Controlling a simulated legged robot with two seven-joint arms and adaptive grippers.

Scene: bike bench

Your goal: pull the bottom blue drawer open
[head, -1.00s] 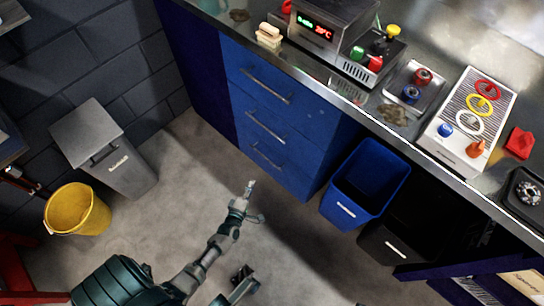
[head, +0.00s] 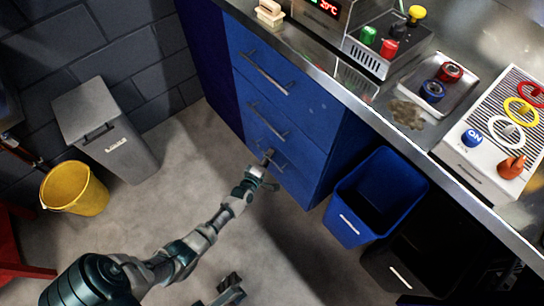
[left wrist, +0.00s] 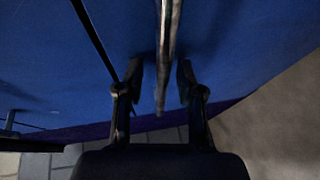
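The bottom blue drawer (head: 292,184) is the lowest of three in the blue cabinet, and its front looks flush with the others. Its bar handle (head: 279,162) is partly hidden by my left gripper (head: 268,162), which is at the drawer front. In the left wrist view the handle bar (left wrist: 168,45) stands between the two separated fingertips of my left gripper (left wrist: 160,75), closer to the right one. A gap shows on the left side, so the fingers are open around the bar. A dark piece low in the head view seems to be my right gripper (head: 228,287); its fingers are unclear.
The middle drawer (head: 300,140) and top drawer (head: 305,92) are shut above. A blue bin (head: 345,228) stands right of the cabinet, and a black bin (head: 385,270) beyond it. A grey bin (head: 128,150) and yellow bucket (head: 75,190) stand left. The floor before the drawers is clear.

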